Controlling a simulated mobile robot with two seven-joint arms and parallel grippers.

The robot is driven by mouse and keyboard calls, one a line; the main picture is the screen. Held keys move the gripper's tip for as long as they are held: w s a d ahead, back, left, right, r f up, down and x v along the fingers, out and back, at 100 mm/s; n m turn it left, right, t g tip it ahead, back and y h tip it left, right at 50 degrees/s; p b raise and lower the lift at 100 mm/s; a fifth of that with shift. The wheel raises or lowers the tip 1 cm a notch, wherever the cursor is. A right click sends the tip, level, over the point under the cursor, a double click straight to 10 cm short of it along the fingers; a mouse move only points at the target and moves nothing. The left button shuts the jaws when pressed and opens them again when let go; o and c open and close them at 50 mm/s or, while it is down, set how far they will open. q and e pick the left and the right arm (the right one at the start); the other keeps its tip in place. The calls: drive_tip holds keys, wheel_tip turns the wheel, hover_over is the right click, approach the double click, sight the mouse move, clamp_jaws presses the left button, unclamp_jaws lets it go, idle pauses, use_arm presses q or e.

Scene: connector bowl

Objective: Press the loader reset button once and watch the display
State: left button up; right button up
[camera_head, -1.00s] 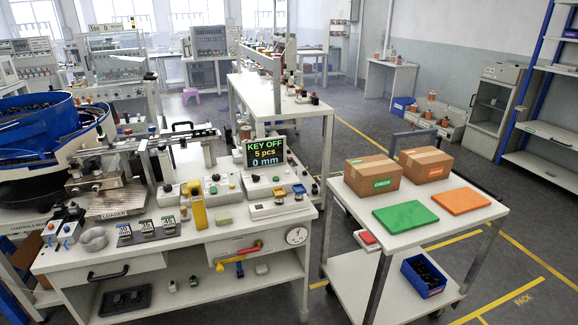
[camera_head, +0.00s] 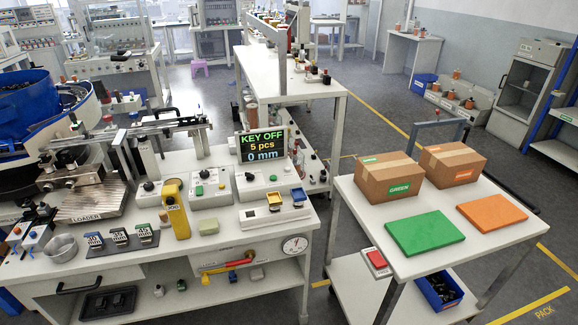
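The display (camera_head: 262,146) stands at the back of the white workbench and reads "KEY OFF", "5 pcs" and "0 mm" in coloured text. The loader (camera_head: 92,203) is a metal machine at the bench's left, with a "LOADER" label on its front plate. A control box with a green button (camera_head: 199,190) sits left of the display. A small box with blue and red parts (camera_head: 38,236) stands at the bench's left front. I cannot tell which button is the loader reset. Neither of my grippers shows.
A yellow pendant (camera_head: 175,208), a metal bowl (camera_head: 60,247) and several small tags lie on the bench. A white cart (camera_head: 440,262) on the right carries two cardboard boxes, a green plate (camera_head: 425,233) and an orange plate (camera_head: 489,213). Floor shows between bench and cart.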

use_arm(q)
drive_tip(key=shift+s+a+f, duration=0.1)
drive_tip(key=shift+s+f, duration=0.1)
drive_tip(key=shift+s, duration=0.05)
